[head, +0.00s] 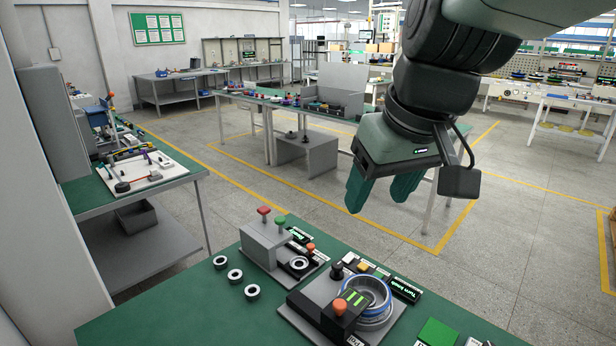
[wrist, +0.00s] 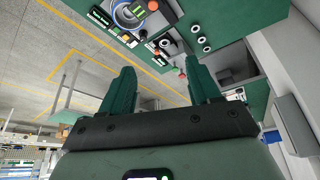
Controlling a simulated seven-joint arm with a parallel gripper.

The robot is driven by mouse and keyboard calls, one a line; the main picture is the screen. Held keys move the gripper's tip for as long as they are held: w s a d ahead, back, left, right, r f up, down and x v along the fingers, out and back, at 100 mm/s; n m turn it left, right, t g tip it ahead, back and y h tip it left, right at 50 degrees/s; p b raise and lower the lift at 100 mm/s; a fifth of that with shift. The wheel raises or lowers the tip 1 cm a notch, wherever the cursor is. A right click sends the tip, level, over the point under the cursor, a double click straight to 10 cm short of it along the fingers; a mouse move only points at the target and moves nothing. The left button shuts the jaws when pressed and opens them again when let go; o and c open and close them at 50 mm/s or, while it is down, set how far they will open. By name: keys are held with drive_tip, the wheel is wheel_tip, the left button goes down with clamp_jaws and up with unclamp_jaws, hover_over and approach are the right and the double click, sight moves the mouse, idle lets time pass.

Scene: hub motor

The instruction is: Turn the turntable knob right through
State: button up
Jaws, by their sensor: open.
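The turntable station (head: 318,292) stands on the green bench, at the lower middle of the head view. It bears a hub with a blue ring (head: 372,296), which also shows at the top of the wrist view (wrist: 126,14). An orange-topped knob (head: 340,306) is in front of the hub, and a black knob (head: 337,269) is behind it. I cannot tell which is the turntable knob. My gripper (head: 376,204) is open and empty, high above and beyond the bench, apart from everything. Its two green fingers (wrist: 158,66) point towards the bench in the wrist view.
A grey box (head: 264,244) with red and green buttons stands left of the station. Several loose white rings (head: 234,275) lie further left. A green square (head: 438,332) is at the right. Another bench (head: 140,175) with parts is at the left. Air around my gripper is clear.

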drive_tip(key=w+f+n+g+y, duration=0.1)
drive_tip(key=w+f+n, duration=0.3)
drive_tip(key=w, duration=0.8)
drive_tip(key=n+g+y, duration=0.2)
drive_tip(key=n, duration=0.4)
hover_over(338, 265)
drive_tip(key=s+d, duration=0.2)
drive_tip(key=d, duration=0.2)
wheel_tip(338, 265, down, 28)
drive_tip(key=r, duration=0.1)
drive_tip(key=x, duration=0.7)
drive_tip(key=w+x, duration=0.1)
drive_tip(key=x, duration=0.3)
drive_tip(key=shift+d, duration=0.25)
drive_tip(key=shift+s, duration=0.1)
drive_tip(key=c, duration=1)
drive_tip(key=shift+t, duration=0.3)
